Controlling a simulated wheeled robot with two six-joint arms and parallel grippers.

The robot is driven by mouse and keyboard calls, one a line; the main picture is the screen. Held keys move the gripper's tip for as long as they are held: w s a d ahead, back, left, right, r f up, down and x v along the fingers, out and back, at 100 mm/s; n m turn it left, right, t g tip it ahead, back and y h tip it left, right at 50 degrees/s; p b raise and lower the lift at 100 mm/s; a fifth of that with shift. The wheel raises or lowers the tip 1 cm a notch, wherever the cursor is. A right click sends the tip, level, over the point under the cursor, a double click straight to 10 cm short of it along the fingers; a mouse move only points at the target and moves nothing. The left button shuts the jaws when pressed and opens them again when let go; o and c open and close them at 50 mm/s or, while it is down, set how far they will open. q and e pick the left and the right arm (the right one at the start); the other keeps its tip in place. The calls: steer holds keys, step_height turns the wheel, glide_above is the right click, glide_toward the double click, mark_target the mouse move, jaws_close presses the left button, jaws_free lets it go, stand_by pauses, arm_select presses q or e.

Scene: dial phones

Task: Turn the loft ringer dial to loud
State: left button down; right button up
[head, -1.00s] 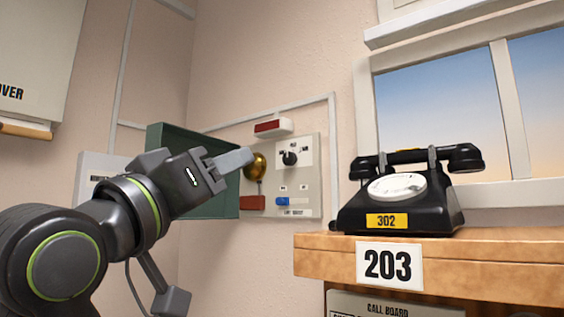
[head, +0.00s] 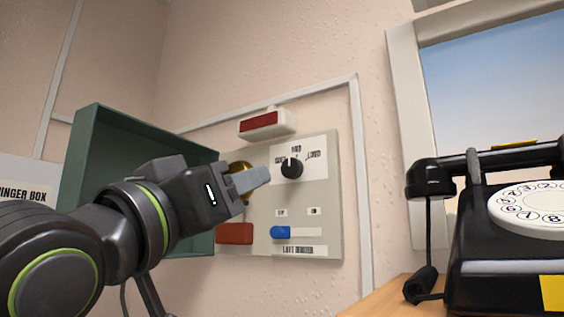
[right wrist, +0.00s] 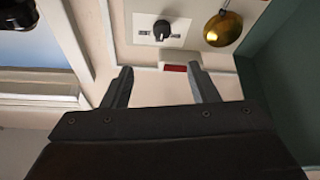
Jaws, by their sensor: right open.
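The loft ringer panel (head: 330,225) is a pale wall plate labelled at its bottom. Its black ringer dial (head: 291,168) has three marks above, the right one reading loud. A light pointer seems to stand near the middle mark. The dial also shows upside down in the right wrist view (right wrist: 161,30). My right gripper (head: 262,176) reaches in from the left, just left of the dial in the picture and overlapping the brass bell. In the right wrist view its fingers (right wrist: 160,78) are spread and empty, with the dial beyond them. My left gripper is not in view.
A red lamp (head: 262,123) sits above the dial; a blue slider (head: 281,232) and a red block (head: 234,234) lie below. The brass bell (right wrist: 223,28) and green open box (head: 88,150) are on the left. A black phone (head: 470,270) stands at right on a wooden shelf.

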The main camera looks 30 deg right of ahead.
steer(key=d+r, duration=0.2)
steer(key=p, duration=0.5)
glide_toward(289, 168)
steer(key=x, duration=0.4)
steer(key=shift+r, duration=0.25)
steer(key=p+x, duration=0.1)
steer(key=x, duration=0.2)
steer(key=shift+d+p, duration=0.1)
steer(key=shift+p, duration=0.25)
steer(key=shift+w+d, duration=0.35)
steer(key=shift+d, duration=0.2)
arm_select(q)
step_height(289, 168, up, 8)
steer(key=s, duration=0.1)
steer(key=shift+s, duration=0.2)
arm_select(e)
steer(key=shift+s+a, duration=0.1)
steer(key=shift+a, duration=0.05)
steer(key=shift+c, duration=0.2)
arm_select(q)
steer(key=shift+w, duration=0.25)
arm_select(e)
steer(key=c, duration=0.9)
